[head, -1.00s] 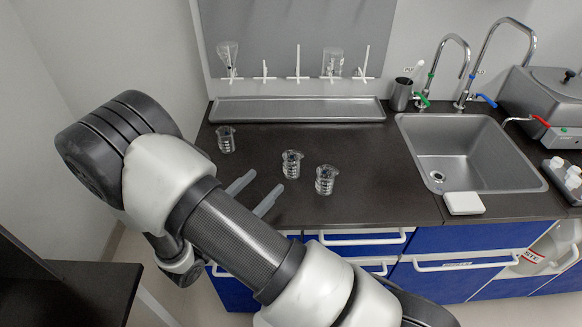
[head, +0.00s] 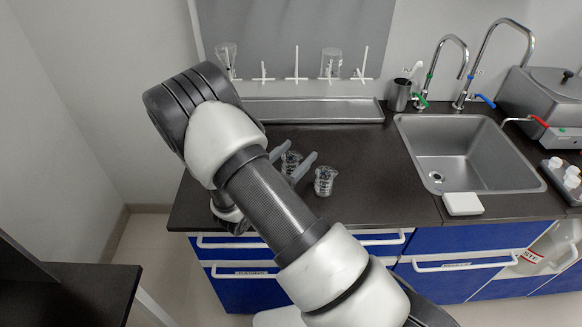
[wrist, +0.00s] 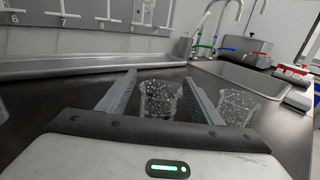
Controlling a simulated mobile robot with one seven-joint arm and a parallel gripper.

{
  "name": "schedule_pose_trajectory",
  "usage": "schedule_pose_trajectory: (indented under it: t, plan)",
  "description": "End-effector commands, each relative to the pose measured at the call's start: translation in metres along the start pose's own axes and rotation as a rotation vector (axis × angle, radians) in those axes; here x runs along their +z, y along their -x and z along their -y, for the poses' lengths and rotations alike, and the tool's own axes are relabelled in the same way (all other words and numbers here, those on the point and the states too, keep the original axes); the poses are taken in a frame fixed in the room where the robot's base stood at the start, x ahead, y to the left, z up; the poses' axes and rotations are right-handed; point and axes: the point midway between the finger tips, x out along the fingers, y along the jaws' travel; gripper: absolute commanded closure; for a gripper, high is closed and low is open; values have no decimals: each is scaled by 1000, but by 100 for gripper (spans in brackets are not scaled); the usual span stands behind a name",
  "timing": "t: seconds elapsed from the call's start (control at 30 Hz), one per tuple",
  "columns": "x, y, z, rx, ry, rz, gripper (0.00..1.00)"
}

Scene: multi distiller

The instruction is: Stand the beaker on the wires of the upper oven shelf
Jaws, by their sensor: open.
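My gripper (head: 291,163) is open over the counter, with its two fingers on either side of a clear glass beaker (head: 290,161). In the wrist view this beaker (wrist: 160,98) stands upright between the fingers (wrist: 158,86), with a gap visible on each side. A second beaker (head: 325,180) stands just to the right, outside the fingers; it also shows in the wrist view (wrist: 237,106). A third beaker at the left is hidden behind my arm in the head view. No oven or wire shelf shows.
The dark counter (head: 385,205) is clear right of the beakers up to the sink (head: 465,155). A metal trough (head: 330,110) runs along the back below a pegged drying board (head: 290,40). A black surface (head: 80,290) stands at lower left.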

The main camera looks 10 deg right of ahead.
Motion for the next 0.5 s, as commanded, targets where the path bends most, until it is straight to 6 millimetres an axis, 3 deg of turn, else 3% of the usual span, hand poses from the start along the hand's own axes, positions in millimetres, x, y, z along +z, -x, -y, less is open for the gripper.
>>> schedule_pose_trajectory:
  t: [0.33,0.5]
  plan:
    - [0,-9,0,1,0,1,41]
    - [0,-9,0,1,1,0,70]
